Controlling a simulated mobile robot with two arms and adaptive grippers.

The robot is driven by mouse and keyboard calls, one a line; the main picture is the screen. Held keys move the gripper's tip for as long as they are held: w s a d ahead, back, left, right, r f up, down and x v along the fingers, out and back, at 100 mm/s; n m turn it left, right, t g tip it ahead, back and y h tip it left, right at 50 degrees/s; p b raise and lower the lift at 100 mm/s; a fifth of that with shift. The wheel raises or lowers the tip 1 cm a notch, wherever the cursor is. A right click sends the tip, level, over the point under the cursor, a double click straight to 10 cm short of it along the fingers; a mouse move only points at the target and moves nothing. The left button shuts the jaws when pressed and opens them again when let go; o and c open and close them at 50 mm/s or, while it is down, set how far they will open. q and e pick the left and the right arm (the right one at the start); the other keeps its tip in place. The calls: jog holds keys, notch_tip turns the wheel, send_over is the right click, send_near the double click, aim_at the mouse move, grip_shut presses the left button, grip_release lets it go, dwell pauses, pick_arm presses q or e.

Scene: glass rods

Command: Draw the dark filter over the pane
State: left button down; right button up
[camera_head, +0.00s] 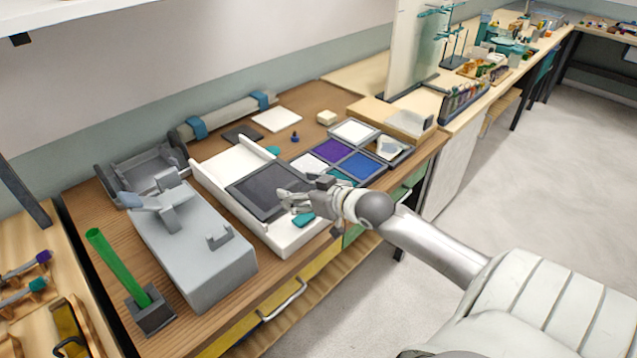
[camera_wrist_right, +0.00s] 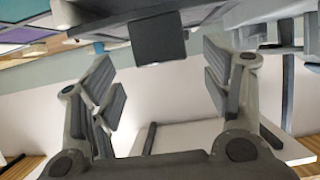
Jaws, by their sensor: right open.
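The dark filter (camera_head: 262,190) is a dark grey, framed square lying flat in a long white tray (camera_head: 283,238) with raised side walls. I cannot tell which surface is the pane; a bare white part of the tray shows behind the filter. My right gripper (camera_head: 284,201) is open at the filter's right edge and partly hides it. In the right wrist view, the open fingers (camera_wrist_right: 160,78) are spread, with a dark grey block (camera_wrist_right: 157,38) showing beyond and between them; I cannot tell whether it belongs to the filter. My left gripper is not in view.
A teal piece (camera_head: 303,219) lies below my right gripper. Coloured panels, including a purple one (camera_head: 333,149) and a blue one (camera_head: 361,165), lie behind it. A grey device (camera_head: 195,250) and a green rod (camera_head: 116,262) in a dark base stand to the left.

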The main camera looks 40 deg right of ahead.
jog(key=v, duration=0.7)
jog(key=shift+s, duration=0.25)
dwell(0.3)
